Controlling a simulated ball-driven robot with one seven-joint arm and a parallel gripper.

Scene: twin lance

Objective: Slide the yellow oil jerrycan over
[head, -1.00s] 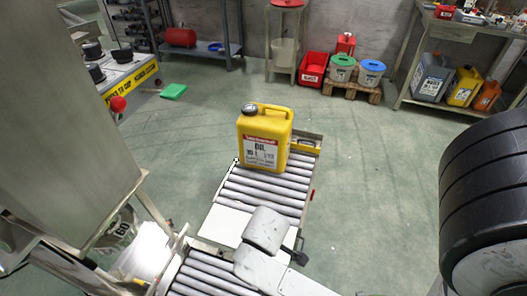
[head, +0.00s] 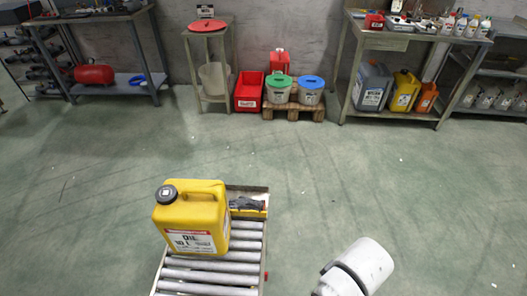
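The yellow oil jerrycan (head: 192,218) stands upright on a short roller conveyor (head: 225,275), at its far left part. It has a black cap, a handle on top and a white and red label facing me. A yellow bar with a dark piece on it (head: 246,205) lies across the conveyor's far end, right of the jerrycan and partly hidden by it. A white rounded link of my arm (head: 362,268) shows at the bottom, right of the conveyor and apart from the jerrycan. My gripper itself is not visible.
Open green floor surrounds the conveyor's far end and right side. Against the back wall stand a shelf (head: 110,88), a small stand (head: 208,60), a red crate (head: 249,92), two lidded buckets on a pallet (head: 295,108) and a workbench (head: 415,35) with more cans beneath.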

